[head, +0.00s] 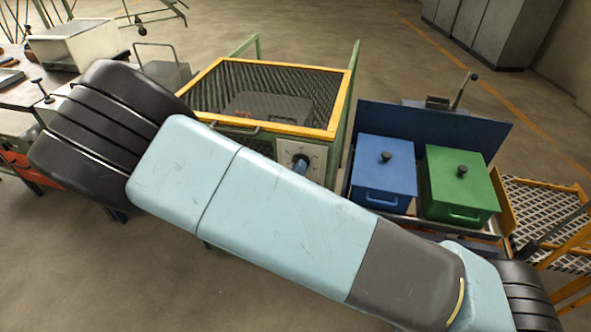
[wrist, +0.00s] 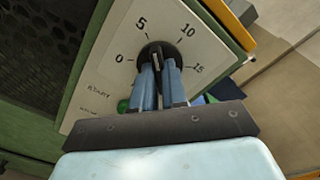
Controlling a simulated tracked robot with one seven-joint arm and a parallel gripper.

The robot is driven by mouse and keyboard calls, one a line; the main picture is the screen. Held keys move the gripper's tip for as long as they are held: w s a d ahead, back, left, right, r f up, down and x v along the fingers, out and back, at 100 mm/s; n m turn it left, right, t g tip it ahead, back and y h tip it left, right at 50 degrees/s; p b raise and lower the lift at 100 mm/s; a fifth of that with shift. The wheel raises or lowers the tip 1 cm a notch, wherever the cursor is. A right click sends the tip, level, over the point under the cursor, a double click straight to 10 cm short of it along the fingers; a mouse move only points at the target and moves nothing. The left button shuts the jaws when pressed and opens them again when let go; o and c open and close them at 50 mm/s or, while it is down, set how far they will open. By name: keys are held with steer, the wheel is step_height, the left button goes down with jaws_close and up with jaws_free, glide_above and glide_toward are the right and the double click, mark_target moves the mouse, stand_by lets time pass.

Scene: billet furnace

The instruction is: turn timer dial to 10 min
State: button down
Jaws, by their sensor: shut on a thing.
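In the head view the panel (head: 316,154) sits on the front of the yellow-edged frame, with the dial (head: 301,160) partly hidden behind my arm and fingers.
A yellow-rimmed mesh cage (head: 345,98) stands above the panel. A blue lidded box (head: 383,172) and a green lidded box (head: 460,185) stand to its right. A workbench (head: 20,92) is at the left. A green button (wrist: 123,105) is beside my fingers.

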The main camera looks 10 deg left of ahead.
steer(key=m, duration=0.9)
steer(key=shift+m, duration=0.4)
stand_by(0.4)
steer(key=c, duration=1.2)
jaws_free()
steer(key=shift+o, duration=0.2)
steer(key=s+a, duration=0.1)
steer(key=s, duration=1.2)
steer(key=shift+s, duration=0.35)
